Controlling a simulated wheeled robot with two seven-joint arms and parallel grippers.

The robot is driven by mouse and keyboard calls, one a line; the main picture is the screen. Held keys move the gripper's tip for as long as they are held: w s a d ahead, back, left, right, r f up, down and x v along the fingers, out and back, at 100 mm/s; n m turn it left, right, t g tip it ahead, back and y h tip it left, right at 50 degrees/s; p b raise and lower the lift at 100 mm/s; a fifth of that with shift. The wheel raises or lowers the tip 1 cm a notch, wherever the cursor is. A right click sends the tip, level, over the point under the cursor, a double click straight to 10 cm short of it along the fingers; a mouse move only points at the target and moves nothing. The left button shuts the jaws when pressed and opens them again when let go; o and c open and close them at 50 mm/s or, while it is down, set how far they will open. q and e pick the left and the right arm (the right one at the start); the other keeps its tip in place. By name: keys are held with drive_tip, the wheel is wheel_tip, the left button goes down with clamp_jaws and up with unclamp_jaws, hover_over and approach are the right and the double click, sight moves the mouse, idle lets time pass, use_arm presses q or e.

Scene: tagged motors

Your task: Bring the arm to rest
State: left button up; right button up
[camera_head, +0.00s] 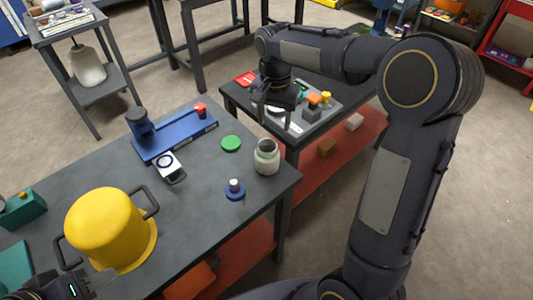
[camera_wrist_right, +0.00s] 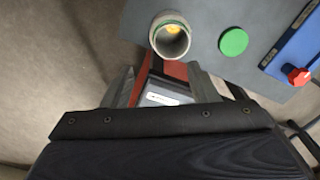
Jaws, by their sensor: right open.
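My right arm (camera_head: 390,200) reaches up the right side of the head view and bends back left. Its gripper (camera_head: 277,115) points down over the small side table (camera_head: 240,100), beside the tray of small parts (camera_head: 325,122). In the right wrist view its two fingers stand apart around an open gap (camera_wrist_right: 166,88), with nothing held between them. A grey part with a white label (camera_wrist_right: 160,99) shows beyond the gap. Part of my left gripper (camera_head: 75,288) shows at the bottom left, near the yellow pot; its fingertips are not clear.
The main table (camera_head: 215,190) bears a yellow pot (camera_head: 105,225), a blue fixture (camera_head: 172,140), a small silver device (camera_head: 170,168), a green disc (camera_head: 231,143), an open jar (camera_head: 266,157) and a blue knobbed disc (camera_head: 235,190). Floor (camera_head: 480,180) is clear at right.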

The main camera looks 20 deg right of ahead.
drive_tip(key=s+a+n+t+y, duration=0.1)
drive_tip(key=s+n+t+y, duration=0.1)
drive_tip(key=s, duration=1.1)
drive_tip(key=s+a+n+t+y, duration=0.1)
drive_tip(key=s+n, duration=0.4)
drive_tip(key=s, duration=0.7)
drive_tip(key=a+t, duration=0.1)
drive_tip(key=t, duration=0.1)
drive_tip(key=shift+s+r+t+y, duration=0.15)
drive_tip(key=shift+s+t+y, duration=0.15)
drive_tip(key=shift+s+y, duration=0.1)
